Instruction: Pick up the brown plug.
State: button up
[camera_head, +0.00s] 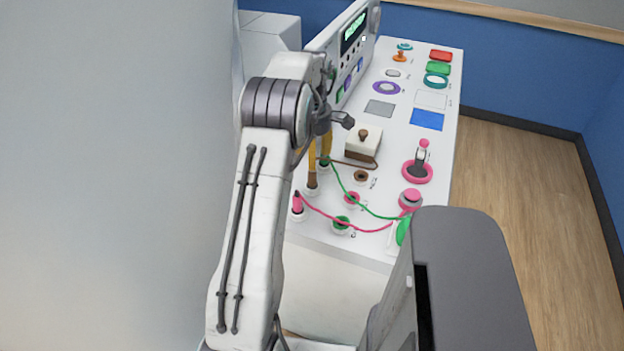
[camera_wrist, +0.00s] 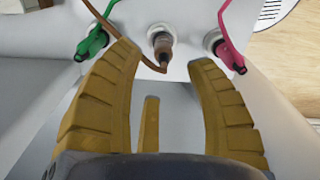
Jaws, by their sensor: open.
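The brown plug (camera_wrist: 162,44) stands in a white round holder in the wrist view, between and just beyond the tips of my gripper's yellow fingers. My gripper (camera_wrist: 163,62) is open and empty, with a clear gap on both sides of the plug. A brown cable curves past the plug from the upper left. In the head view the brown plug (camera_head: 312,181) stands near the console's left edge, just below my gripper (camera_head: 319,155), which is partly hidden by my arm.
The green plug (camera_wrist: 92,44) sits left of the brown one and the pink plug (camera_wrist: 232,56) right, both close to my fingers. Green and pink cables cross the white console (camera_head: 386,238). A white box with a brown knob (camera_head: 363,136) stands right of my gripper.

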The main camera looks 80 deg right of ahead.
aim_at(312, 176)
jog(key=shift+a+f+p, duration=0.15)
jog(key=shift+f, duration=1.65)
jog(key=shift+a+f+p, duration=0.1)
jog(key=shift+f+p, duration=0.05)
jog(key=shift+f, duration=1.65)
jog(key=shift+c, duration=0.2)
grip_shut()
